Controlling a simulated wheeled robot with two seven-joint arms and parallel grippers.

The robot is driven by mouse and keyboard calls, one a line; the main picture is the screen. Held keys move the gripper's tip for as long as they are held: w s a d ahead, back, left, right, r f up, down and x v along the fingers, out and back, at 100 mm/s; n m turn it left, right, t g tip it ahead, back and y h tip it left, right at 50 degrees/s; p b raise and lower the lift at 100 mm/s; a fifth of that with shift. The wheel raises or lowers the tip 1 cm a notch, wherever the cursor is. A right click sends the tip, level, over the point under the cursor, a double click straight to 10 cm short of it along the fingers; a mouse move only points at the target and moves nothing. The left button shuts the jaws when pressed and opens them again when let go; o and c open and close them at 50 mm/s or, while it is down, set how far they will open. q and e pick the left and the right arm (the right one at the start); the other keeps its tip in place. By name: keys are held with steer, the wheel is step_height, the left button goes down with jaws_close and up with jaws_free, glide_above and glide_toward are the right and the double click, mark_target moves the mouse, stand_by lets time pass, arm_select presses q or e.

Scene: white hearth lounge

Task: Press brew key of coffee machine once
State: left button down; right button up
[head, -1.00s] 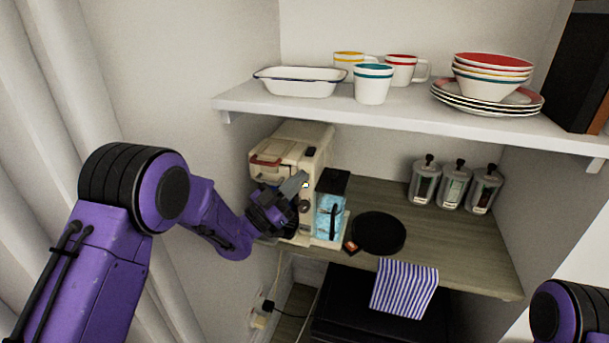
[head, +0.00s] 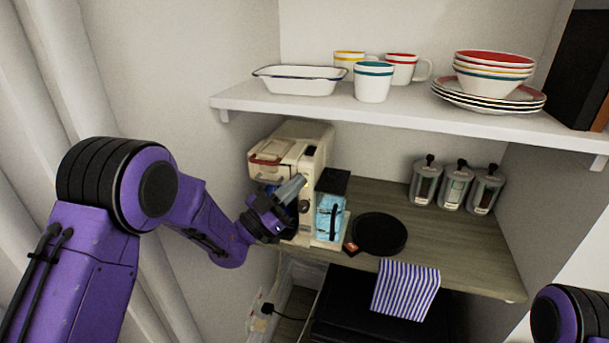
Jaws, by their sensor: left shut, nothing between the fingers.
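The cream coffee machine (head: 318,143) stands on the wooden counter at the left of the alcove, with a blue water tank (head: 330,214) on its right side. My left gripper (head: 301,182) is shut and empty, its grey fingers pointing up and right at the front of the machine. The fingertips are at or very close to the machine's front panel; I cannot tell whether they touch. A dark round knob (head: 304,206) shows just below the fingers. The brew key cannot be made out clearly. Only a part of my right arm shows at the lower right; its gripper is out of view.
A white shelf (head: 400,118) with a dish, mugs, bowls and plates hangs above the machine. Several canisters (head: 455,187) stand at the back right.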

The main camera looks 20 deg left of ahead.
arm_select(q)
steer(key=s+b, duration=0.2)
steer(key=s, duration=0.2)
steer(key=shift+s+a, duration=0.1)
steer(key=shift+s, duration=0.25)
stand_by(0.4)
